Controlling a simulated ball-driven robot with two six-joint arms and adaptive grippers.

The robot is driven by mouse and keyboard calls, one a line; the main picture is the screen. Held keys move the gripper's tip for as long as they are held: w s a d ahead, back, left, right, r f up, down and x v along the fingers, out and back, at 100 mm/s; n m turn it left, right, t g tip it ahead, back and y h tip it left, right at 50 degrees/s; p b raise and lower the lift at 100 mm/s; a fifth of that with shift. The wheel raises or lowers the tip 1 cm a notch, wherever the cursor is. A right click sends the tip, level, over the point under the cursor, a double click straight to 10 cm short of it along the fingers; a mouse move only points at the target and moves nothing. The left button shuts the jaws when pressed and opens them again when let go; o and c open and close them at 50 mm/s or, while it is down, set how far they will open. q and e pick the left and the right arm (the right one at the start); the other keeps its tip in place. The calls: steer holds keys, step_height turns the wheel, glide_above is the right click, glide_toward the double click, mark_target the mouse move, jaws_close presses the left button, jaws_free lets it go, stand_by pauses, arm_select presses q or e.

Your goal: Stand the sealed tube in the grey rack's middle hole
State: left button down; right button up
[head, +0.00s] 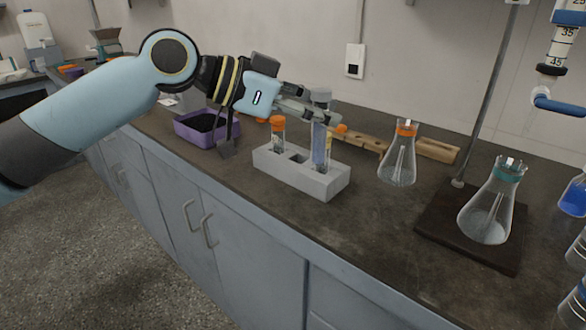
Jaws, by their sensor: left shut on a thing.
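The grey rack (300,181) stands on the dark bench. A tube with an orange cap (278,133) stands in its left hole. The middle hole (298,158) looks empty. My left gripper (322,119) is shut on a clear tube with a grey cap (321,145), just under the cap. This tube is about upright over the rack's right end. Its lower end seems to be at or in the right hole; I cannot tell how deep. Which tube is the sealed one is not plain from this view. My right gripper is not in view.
A flask with an orange collar (398,165) stands right of the rack. A second flask (487,215) stands on a dark stand base (440,222). A purple tray (200,137) is at left.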

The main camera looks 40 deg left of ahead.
arm_select(q)
steer(key=w+a+f+n+t+y+p, duration=0.2)
steer(key=w+a+n+t+y+p, duration=0.1)
steer(key=w+a+n+y+p, duration=0.65)
steer(key=shift+w+a+f+m+h+b, duration=0.25)
steer(key=shift+f+m, duration=0.2)
steer(key=shift+f, duration=1.1)
steer(key=shift+a+f+m+h+b, duration=0.25)
steer(key=shift+f+m, duration=0.2)
steer(key=shift+f, duration=1.05)
steer(key=shift+w+a+f+m+h+b, duration=0.15)
steer(key=shift+f+m+h+b, duration=0.25)
steer(key=shift+f, duration=1.15)
steer(key=shift+f, duration=0.15)
steer(key=c, duration=1.2)
jaws_free()
steer(key=shift+c, duration=0.2)
